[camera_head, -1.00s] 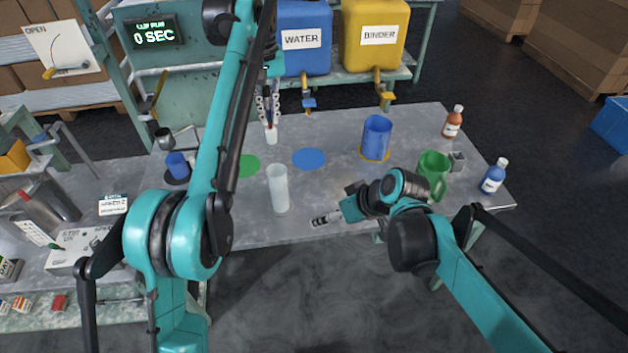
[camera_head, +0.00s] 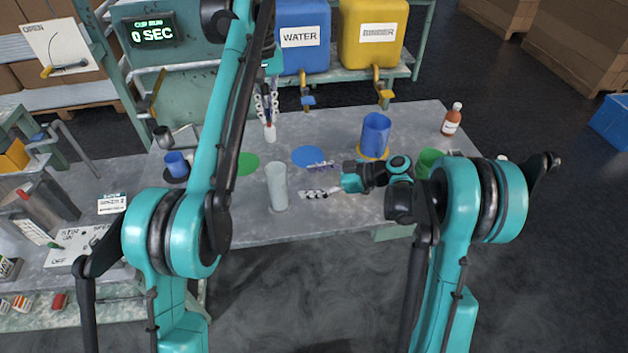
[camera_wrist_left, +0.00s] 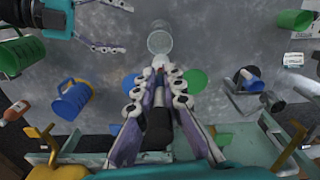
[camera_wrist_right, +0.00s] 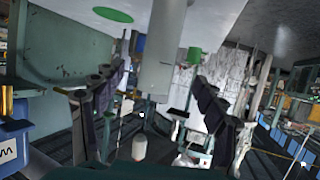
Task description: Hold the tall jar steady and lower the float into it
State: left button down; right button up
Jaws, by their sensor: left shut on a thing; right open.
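The tall jar (camera_head: 278,187) is a pale translucent cylinder, upright near the table's front edge; it shows in the left wrist view (camera_wrist_left: 160,40). My left gripper (camera_head: 267,104) is shut on the float, which hangs upright behind the jar in the head view, apart from it. The float's white lower end (camera_head: 269,133) shows below the fingers; its dark end (camera_wrist_left: 158,128) shows in the left wrist view. My right gripper (camera_head: 310,180) is open and empty, just right of the jar. In the right wrist view the jar (camera_wrist_right: 163,50) appears between the spread fingers (camera_wrist_right: 155,105).
A green disc (camera_head: 248,163) and a blue disc (camera_head: 309,156) lie on the table. A blue jug (camera_head: 375,134) stands at the right. My right arm partly hides a green mug (camera_head: 428,160). A brown bottle (camera_head: 451,121) and a small blue cup (camera_head: 177,164) stand farther out.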

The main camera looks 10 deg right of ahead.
aim_at(286, 184)
jog(key=x, duration=1.1)
jog(key=c, duration=1.3)
